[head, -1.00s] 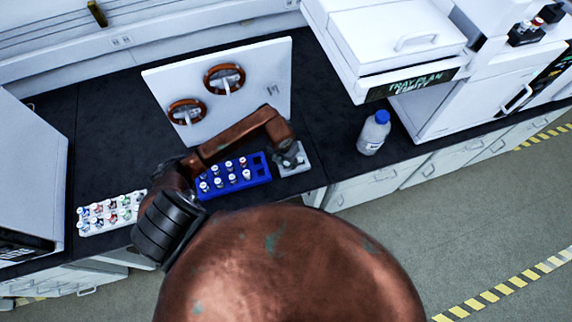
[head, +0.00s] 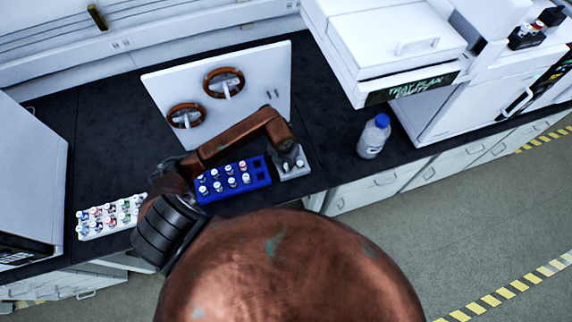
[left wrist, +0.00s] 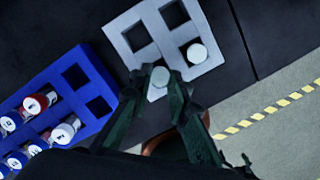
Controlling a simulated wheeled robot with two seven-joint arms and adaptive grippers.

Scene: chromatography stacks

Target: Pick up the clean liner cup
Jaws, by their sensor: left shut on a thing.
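A small grey holder (left wrist: 128,28) with square pockets stands near the counter's front edge; it also shows in the head view (head: 296,173). My left gripper (head: 288,160) is over it. In the left wrist view its two fingertips (left wrist: 162,82) are closed on a white-topped liner cup (left wrist: 158,74) at the holder's near-left pocket. I cannot tell whether this cup is seated or raised. A second white-topped cup (left wrist: 197,54) sits in the pocket to the right. The two far pockets look empty. My right gripper is not in view.
A blue rack (head: 262,170) with several capped vials is just left of the holder. A white vial rack (head: 92,229) stands farther left. A blue-capped bottle (head: 374,136) stands to the right.

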